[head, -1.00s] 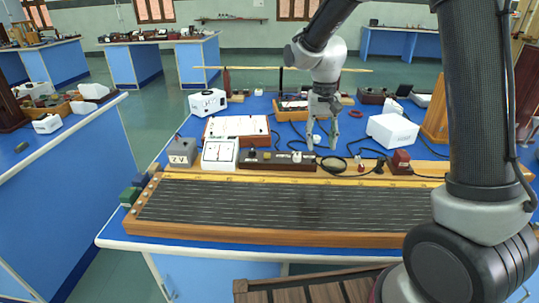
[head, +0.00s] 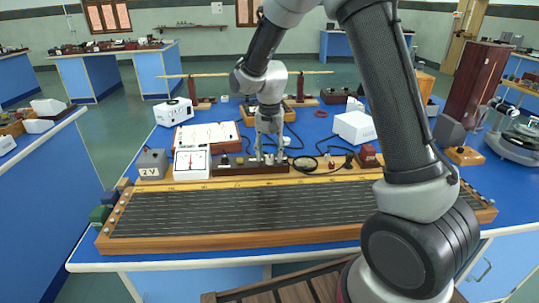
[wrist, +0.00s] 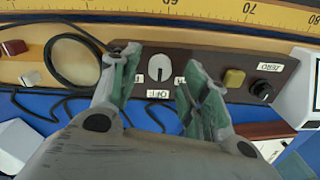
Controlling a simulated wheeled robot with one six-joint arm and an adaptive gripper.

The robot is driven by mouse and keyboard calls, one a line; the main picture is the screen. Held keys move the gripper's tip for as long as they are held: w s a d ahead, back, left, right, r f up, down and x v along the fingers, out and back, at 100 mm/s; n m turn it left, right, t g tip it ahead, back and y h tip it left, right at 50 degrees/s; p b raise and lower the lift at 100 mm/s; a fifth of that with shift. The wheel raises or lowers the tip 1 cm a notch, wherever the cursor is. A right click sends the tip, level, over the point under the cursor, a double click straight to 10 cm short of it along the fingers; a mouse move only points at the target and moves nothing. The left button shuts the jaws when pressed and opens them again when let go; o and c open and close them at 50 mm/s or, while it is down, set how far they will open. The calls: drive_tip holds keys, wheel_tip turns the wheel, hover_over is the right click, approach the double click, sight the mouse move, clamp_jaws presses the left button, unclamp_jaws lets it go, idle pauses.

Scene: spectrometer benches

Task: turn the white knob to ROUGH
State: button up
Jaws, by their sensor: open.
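The white knob (wrist: 160,68) sits on a dark brown control panel (wrist: 208,62). A dark pointer line on it faces the upside-down OFF label (wrist: 158,95). My gripper (wrist: 161,58) is open, with one green-padded finger on each side of the knob and gaps between. I cannot tell how high the tips are above the panel. A white label edge (wrist: 139,78) shows beside the left finger; a ROUGH label is not readable, and the fingers cover parts of the panel. In the head view my gripper (head: 268,150) is down at the right part of the panel (head: 235,170).
A yellow button (wrist: 234,78) and a black ZERO knob (wrist: 262,90) lie right of the fingers. A coiled black cable (wrist: 75,60) is to the left. The long wire board (head: 250,208) lies in front; a white meter (head: 192,162) stands left of the panel.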

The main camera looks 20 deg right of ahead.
drive_tip(key=shift+f, duration=0.55)
clamp_jaws()
drive_tip(key=n, duration=0.5)
drive_tip(key=shift+n, duration=0.4)
drive_tip(key=n, duration=0.6)
drive_tip(key=shift+a, duration=0.1)
idle(0.4)
